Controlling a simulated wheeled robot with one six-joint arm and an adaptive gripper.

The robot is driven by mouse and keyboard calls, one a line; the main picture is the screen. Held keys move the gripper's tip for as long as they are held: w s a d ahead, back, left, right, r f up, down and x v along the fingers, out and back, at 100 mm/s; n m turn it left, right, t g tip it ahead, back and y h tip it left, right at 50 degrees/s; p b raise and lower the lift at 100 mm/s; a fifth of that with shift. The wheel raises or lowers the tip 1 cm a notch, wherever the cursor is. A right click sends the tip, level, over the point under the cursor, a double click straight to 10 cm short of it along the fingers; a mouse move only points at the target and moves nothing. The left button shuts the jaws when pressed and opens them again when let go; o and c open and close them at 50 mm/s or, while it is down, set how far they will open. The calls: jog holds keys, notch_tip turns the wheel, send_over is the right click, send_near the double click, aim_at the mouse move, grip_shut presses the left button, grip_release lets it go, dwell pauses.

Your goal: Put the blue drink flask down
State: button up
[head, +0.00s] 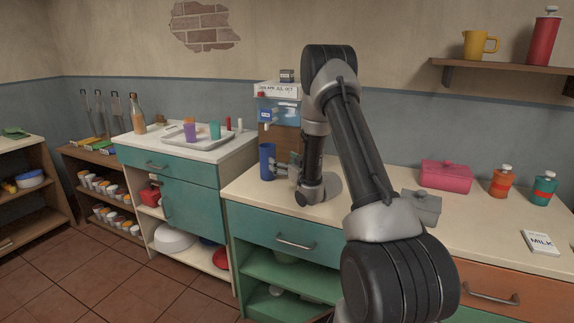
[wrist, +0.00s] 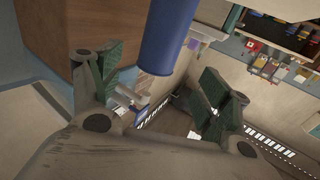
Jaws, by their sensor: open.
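The blue drink flask (head: 267,161) is upright on the cream counter (head: 246,186), near its left end. It also shows in the wrist view (wrist: 163,35), at the top, ahead of and between my two fingers. My gripper (head: 281,166) is just right of the flask in the head view, level with its middle to lower part. In the wrist view my gripper (wrist: 161,70) is open, with a finger on each side and nothing held between the pads.
A wooden block or box (head: 284,142) and a clear dispenser (head: 278,110) stand behind my gripper. A pink box (head: 446,176), an orange bottle (head: 502,182) and a teal bottle (head: 543,188) are farther right. A tray (head: 178,133) with cups is on the left cabinet.

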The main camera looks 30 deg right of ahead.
jog(key=s+a+r+m+g+h, duration=0.1)
jog(key=s+r+g+h, duration=0.15)
jog(key=s+r, duration=0.55)
jog(key=s+a+r+g+h, duration=0.15)
jog(key=s+r+g, duration=0.35)
jog(key=r, duration=0.5)
jog(key=s+a+g, duration=0.3)
jog(key=s, duration=1.4)
jog(key=s+a+g+y, duration=0.1)
jog(key=s+a+g, duration=0.2)
jog(key=s, duration=1.4)
jog(key=shift+a+r+m, duration=0.2)
jog(key=shift+a+m, duration=0.15)
jog(key=shift+m, duration=0.05)
jog(key=shift+c, duration=0.2)
